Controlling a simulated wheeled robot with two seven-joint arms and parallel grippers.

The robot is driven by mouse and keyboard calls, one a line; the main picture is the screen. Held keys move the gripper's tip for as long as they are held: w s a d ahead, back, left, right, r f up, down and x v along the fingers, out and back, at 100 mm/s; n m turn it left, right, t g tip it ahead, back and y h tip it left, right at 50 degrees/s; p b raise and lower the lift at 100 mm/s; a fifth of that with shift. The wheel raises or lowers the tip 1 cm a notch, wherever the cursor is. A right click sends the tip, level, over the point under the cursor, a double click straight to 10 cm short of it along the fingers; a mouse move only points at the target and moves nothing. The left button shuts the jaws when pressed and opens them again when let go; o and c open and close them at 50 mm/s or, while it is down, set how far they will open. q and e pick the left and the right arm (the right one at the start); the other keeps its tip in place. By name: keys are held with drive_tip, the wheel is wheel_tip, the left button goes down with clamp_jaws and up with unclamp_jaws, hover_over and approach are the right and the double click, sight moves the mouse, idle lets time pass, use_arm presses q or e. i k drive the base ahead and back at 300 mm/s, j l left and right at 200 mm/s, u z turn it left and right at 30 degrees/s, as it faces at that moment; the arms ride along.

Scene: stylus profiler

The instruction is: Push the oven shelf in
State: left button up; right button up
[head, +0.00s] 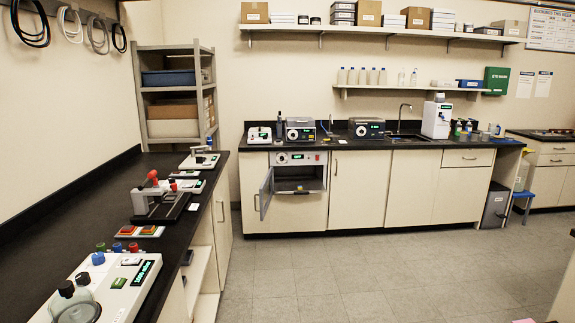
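A small built-in oven (300,158) sits under the far counter, with a white control panel along its top. Its door (266,192) is open and swung out to the left. The oven shelf (299,191) shows as a thin light edge low in the dark opening. It is too small to tell how far it sticks out. Neither of my grippers is in view.
A black-topped bench (180,228) with instruments runs along the left. The far counter (385,143) holds several devices and a sink. A blue stool (524,204) stands at the right. The tiled floor (350,275) before the oven is clear.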

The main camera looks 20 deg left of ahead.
sight(310, 185)
drive_tip(key=i+l+u, duration=0.2)
drive_tip(key=i, duration=0.2)
drive_tip(key=i+u, duration=0.2)
drive_tip(key=i, duration=0.25)
drive_tip(key=i+l+u, duration=0.2)
drive_tip(key=i+u, duration=0.1)
drive_tip(key=i, duration=1.15)
drive_tip(key=i+l+u, duration=0.1)
drive_tip(key=i, duration=1.1)
drive_tip(key=i+l+u, duration=0.15)
drive_tip(key=i, duration=0.25)
drive_tip(key=i+l+u, duration=0.15)
drive_tip(key=i, duration=0.3)
drive_tip(key=l, duration=0.1)
